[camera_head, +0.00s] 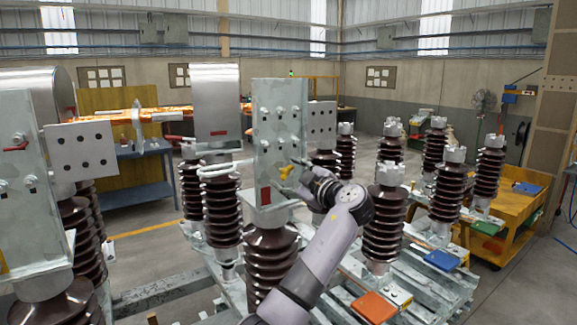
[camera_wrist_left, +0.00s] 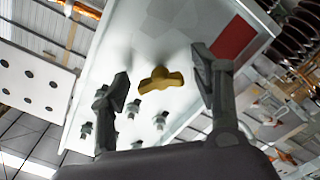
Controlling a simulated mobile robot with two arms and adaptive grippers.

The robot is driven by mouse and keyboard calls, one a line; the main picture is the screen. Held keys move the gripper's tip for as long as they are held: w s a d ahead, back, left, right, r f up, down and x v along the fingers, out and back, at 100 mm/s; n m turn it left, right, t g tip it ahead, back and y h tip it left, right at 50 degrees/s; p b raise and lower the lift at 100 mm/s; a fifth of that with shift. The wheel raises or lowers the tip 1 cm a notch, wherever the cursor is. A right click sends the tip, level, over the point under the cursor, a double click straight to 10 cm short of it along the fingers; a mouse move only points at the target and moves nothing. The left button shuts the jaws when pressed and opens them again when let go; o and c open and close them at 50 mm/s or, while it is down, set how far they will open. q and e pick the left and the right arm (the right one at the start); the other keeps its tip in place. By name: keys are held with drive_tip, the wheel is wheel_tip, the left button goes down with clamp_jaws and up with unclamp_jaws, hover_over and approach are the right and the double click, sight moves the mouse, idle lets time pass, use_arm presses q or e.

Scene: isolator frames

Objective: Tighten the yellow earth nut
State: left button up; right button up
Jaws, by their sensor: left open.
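The yellow earth nut (camera_head: 285,172) is a small wing-shaped piece on the face of a pale metal plate (camera_head: 270,110), which stands upright on a brown ribbed insulator. My left gripper (camera_head: 291,183) is in front of the plate, close to the nut. In the left wrist view the yellow nut (camera_wrist_left: 160,79) appears between the two spread fingers of my left gripper (camera_wrist_left: 160,84), with a visible gap on each side. The gripper is open and holds nothing. How far the fingertips are from the plate is hard to tell. My right gripper is not in view.
Several grey hex bolts (camera_wrist_left: 135,108) stick out of the plate beside the nut. A red patch (camera_wrist_left: 232,40) marks the plate. Brown ribbed insulators (camera_head: 385,220) stand close to the right of my arm. Another bolted plate (camera_head: 40,160) stands at the left.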

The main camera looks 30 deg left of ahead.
use_arm(q)
drive_tip(key=shift+w+a, duration=0.1)
drive_tip(key=shift+a, duration=0.2)
drive_tip(key=shift+d, duration=0.1)
drive_tip(key=shift+c, duration=0.5)
drive_tip(key=shift+f, duration=0.1)
drive_tip(key=c, duration=1.1)
